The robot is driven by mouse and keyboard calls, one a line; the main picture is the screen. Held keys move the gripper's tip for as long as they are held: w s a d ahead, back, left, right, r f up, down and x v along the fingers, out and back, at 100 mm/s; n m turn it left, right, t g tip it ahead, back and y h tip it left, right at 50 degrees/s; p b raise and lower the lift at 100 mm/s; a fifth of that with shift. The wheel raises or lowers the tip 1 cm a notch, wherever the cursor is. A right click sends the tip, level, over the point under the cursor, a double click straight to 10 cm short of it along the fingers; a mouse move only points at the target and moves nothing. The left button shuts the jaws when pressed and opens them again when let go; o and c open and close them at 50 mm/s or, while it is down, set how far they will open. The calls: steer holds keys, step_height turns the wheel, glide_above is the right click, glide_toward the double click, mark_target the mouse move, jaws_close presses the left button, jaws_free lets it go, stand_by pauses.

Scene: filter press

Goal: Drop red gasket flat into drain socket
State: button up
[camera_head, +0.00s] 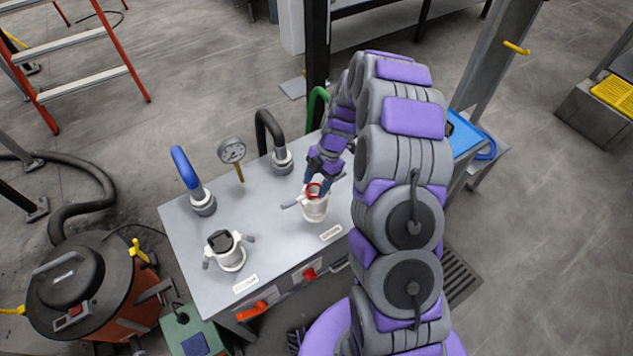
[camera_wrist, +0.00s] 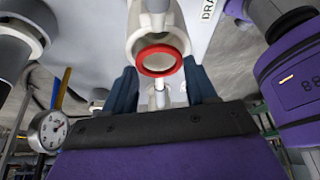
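The red gasket (camera_head: 313,190) is a thin ring at the mouth of the white drain socket (camera_head: 315,210) on the grey bench. In the wrist view the gasket (camera_wrist: 160,73) spans the gap between the two blue fingertips of my gripper (camera_wrist: 160,78), which appear shut on its sides. The ring overlaps the white drain socket (camera_wrist: 152,20) behind it; I cannot tell whether it touches the rim. In the head view my gripper (camera_head: 317,182) points down over the socket, and my arm hides part of the bench to the right.
A second white socket (camera_head: 231,257) holding a dark piece stands at the bench's left front. A blue hose (camera_head: 185,168), a gauge (camera_head: 232,151) and a black hose (camera_head: 268,130) rise behind. Red handles (camera_head: 252,311) sit on the front edge. An orange vacuum (camera_head: 95,290) stands left.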

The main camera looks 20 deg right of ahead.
steer(key=o, duration=0.5)
steer(key=p+v, duration=0.2)
steer(key=v, duration=1.5)
steer(key=shift+w+d+r+p, duration=0.1)
steer(key=shift+d+r+p, duration=0.05)
steer(key=shift+p, duration=0.25)
steer(key=s+a+r+m+h, duration=0.1)
steer(key=s+a+r+m, duration=0.35)
steer(key=s, duration=0.35)
steer(key=s+a+r+m, duration=0.3)
steer(key=s+r+m, duration=0.2)
steer(key=s+r, duration=0.15)
steer(key=s+m+h, duration=0.1)
steer(key=s+m, duration=0.3)
steer(key=s, duration=0.3)
steer(key=s+m+h, duration=0.1)
steer(key=s+m, duration=0.4)
steer(key=s, duration=0.3)
steer(key=s+m+h, duration=0.1)
steer(key=s+m, duration=0.4)
steer(key=s, duration=0.3)
steer(key=shift+d+r, duration=0.2)
steer(key=shift+d, duration=0.1)
